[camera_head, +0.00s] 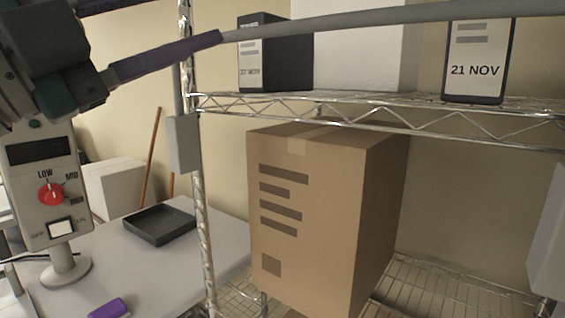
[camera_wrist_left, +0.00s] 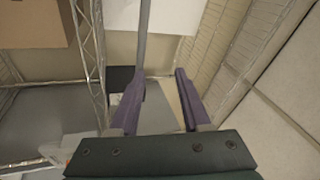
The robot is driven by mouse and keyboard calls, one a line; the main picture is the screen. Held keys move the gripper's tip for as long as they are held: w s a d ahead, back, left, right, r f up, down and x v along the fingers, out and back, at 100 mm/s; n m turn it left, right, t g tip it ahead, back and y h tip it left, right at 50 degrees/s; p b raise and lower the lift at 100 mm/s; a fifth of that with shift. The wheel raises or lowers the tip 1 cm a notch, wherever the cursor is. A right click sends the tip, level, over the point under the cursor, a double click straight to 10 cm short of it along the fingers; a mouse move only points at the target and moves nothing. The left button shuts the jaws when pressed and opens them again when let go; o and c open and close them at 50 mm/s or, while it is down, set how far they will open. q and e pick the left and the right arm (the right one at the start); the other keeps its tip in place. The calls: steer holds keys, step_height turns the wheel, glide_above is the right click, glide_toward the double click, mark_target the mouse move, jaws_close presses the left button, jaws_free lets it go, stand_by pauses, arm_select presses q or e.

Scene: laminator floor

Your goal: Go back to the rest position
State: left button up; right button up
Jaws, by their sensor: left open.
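My left gripper (camera_head: 182,16) is high at the upper left of the head view, a dark green body with two purple fingers. It also shows in the left wrist view (camera_wrist_left: 160,76), where the fingers stand apart with nothing between them. A long grey bar (camera_head: 380,18) runs right from the lower finger's tip in the head view. The bar also shows in the wrist view (camera_wrist_left: 144,40), lined up with the left finger; I cannot tell whether they touch. My right gripper is not in view.
A wire rack (camera_head: 206,255) holds a large cardboard box (camera_head: 290,225) and dated containers (camera_head: 475,68). A control box (camera_head: 42,180) with a red knob stands left. A black tray (camera_head: 160,224) and purple item (camera_head: 108,308) lie on the grey table (camera_head: 150,270).

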arm_select(q)
steer(key=s+a+f+n+y+p, duration=0.1)
steer(key=a+f+n+y+p, duration=0.1)
steer(key=a+f+n+y, duration=0.5)
steer(key=s+a+f+n+y+p, duration=0.1)
steer(key=a+f+n+y+p, duration=0.1)
steer(key=f+n+y, duration=0.55)
steer(key=s+f+n+g+p, duration=0.1)
steer(key=s+f+n+g, duration=0.3)
steer(key=s, duration=0.7)
steer(key=s+f+n+g+p, duration=0.2)
steer(key=s+f+n+g, duration=0.2)
steer(key=s+f+g, duration=0.3)
steer(key=s, duration=0.4)
steer(key=shift+f+g+y, duration=0.15)
steer(key=shift+g+y, duration=0.2)
steer(key=shift+g, duration=0.05)
